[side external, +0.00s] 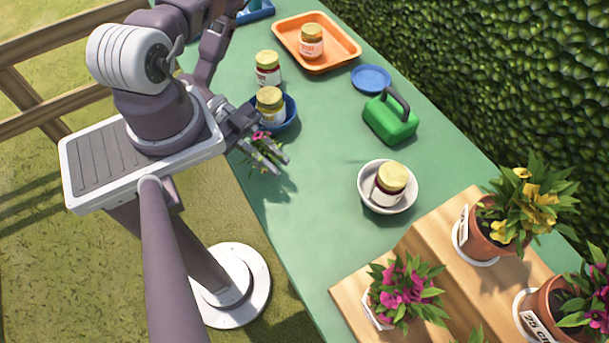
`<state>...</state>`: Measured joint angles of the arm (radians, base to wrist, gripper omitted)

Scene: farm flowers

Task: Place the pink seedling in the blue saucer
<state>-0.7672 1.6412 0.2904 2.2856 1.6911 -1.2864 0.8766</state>
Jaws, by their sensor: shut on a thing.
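The pink seedling (262,152), a small leafy plant with pink blooms, is at my gripper (272,157), by the table's left edge. My gripper is shut on it; the fingers hide part of the plant. I cannot tell how far it is above the tabletop. The blue saucer (371,79) is a flat, round, empty dish on the table, up and to the right of my gripper, between the orange tray and the green watering can.
A jar sits in a blue bowl (292,113) just above my gripper; another jar (267,68) stands behind it. An orange tray (342,58) and a white bowl (407,201) each hold a jar. A green watering can (390,120) stands near the saucer. Potted flowers occupy wooden steps (440,235).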

